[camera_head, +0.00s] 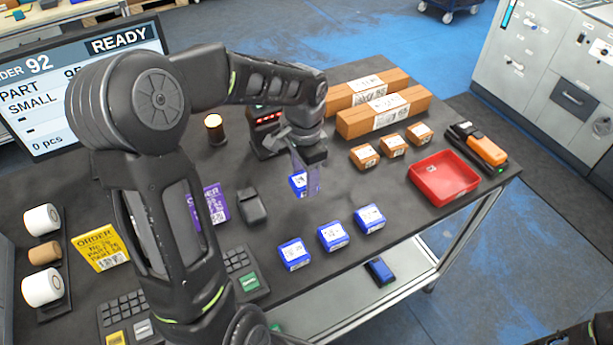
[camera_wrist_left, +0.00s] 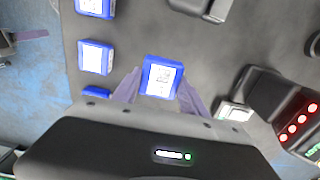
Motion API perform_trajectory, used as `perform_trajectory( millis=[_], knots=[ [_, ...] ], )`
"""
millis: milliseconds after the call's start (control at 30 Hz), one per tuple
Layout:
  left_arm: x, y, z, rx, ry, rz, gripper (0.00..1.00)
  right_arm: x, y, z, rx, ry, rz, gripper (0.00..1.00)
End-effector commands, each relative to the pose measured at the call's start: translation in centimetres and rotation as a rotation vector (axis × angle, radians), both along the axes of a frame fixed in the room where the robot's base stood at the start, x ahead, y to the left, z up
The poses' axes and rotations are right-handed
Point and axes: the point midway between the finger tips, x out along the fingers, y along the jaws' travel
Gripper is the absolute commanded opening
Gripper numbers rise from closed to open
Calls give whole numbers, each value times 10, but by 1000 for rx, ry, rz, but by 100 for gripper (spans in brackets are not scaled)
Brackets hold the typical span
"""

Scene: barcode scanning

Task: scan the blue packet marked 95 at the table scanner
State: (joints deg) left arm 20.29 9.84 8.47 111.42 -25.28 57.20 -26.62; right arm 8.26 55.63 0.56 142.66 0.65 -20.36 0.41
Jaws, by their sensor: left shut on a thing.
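My left gripper (camera_head: 306,180) is shut on a small blue packet (camera_head: 298,183), held over the dark table beside the table scanner. In the left wrist view, the packet (camera_wrist_left: 163,77) sits between the two purplish fingers with its white label facing the camera. Its number is too small to read. The table scanner (camera_head: 266,130) is a black stand with red lights, partly hidden behind my left wrist; it also shows at the right of the left wrist view (camera_wrist_left: 291,112). The packet and the scanner appear apart.
Blue packets (camera_head: 333,236) stand in a row near the front edge. Small orange boxes (camera_head: 393,146), long cartons (camera_head: 385,116) and a red tray (camera_head: 444,180) lie to the right. A monitor (camera_head: 126,39) reads READY. A black device (camera_head: 251,206) lies left of the held packet.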

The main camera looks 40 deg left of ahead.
Motion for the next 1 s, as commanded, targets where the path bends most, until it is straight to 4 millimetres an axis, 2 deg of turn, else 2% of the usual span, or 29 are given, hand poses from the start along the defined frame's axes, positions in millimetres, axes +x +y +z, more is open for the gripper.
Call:
perform_trajectory(
  millis=[300,500,1000],
  knots=[
    [12,23,-28,-1,0,0,3,2,1,-14,4,-6,1,36],
    [17,33,-39,0,0,0,3,2,1,-18,5,-7,3,36],
    [19,36,-40,0,-1,-1,3,3,1,-18,6,-8,2,36]
  ],
)
